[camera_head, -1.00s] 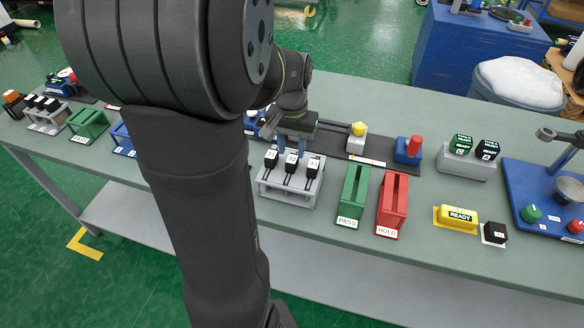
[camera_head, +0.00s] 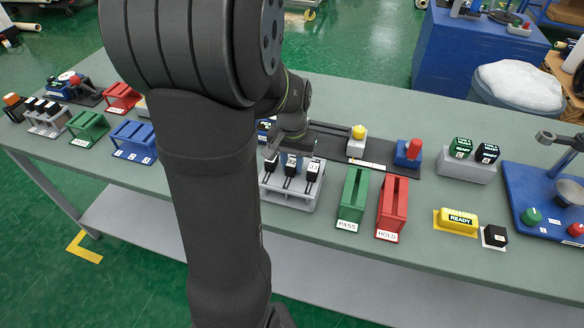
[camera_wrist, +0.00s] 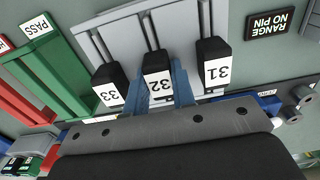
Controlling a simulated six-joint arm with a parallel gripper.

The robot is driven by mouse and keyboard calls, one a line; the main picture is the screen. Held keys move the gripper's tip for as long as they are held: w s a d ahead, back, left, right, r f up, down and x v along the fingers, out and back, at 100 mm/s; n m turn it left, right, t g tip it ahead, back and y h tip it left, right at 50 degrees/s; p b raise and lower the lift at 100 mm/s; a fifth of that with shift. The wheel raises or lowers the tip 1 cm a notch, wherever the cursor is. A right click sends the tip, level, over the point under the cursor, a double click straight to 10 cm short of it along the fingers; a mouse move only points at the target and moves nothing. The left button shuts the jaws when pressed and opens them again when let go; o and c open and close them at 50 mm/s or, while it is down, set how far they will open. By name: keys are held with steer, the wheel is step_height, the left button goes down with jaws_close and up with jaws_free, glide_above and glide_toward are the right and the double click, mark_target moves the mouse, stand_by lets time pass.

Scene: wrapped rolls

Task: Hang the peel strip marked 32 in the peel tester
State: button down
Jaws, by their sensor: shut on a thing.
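The peel strip marked 32 (camera_wrist: 158,82) has a black head with a white label and a thin dark tail. It sits in the middle place of the grey rack (camera_wrist: 122,32), between strips 33 (camera_wrist: 108,88) and 31 (camera_wrist: 214,68). My gripper (camera_wrist: 158,88) has its blue fingers shut on the head of strip 32, one on each side. In the head view, the rack (camera_head: 290,200) stands near the bench's front, with my gripper (camera_head: 291,161) at its middle strip. A dark-based fixture (camera_head: 330,147) behind it may be the peel tester; my arm partly hides it.
Right of the rack stand a green PASS holder (camera_head: 353,200) and a red HOLD holder (camera_head: 393,207). A block with a yellow knob (camera_head: 357,140) and a blue block with a red top (camera_head: 409,153) stand behind. Bench surface is free between the HOLD and READY blocks.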

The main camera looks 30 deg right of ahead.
steer(key=shift+m, duration=0.3)
steer(key=r, duration=1)
steer(key=shift+w+d, duration=0.2)
steer(key=shift+d, duration=0.1)
steer(key=w+d+r+m, duration=0.1)
steer(key=w+d+m, duration=0.4)
steer(key=d+m, duration=0.3)
steer(key=w+d+m, duration=0.4)
steer(key=d+m, duration=0.5)
steer(key=shift+w+d+r, duration=0.2)
steer(key=shift+w+r, duration=0.2)
steer(key=shift+f, duration=2.55)
steer(key=shift+f, duration=3.25)
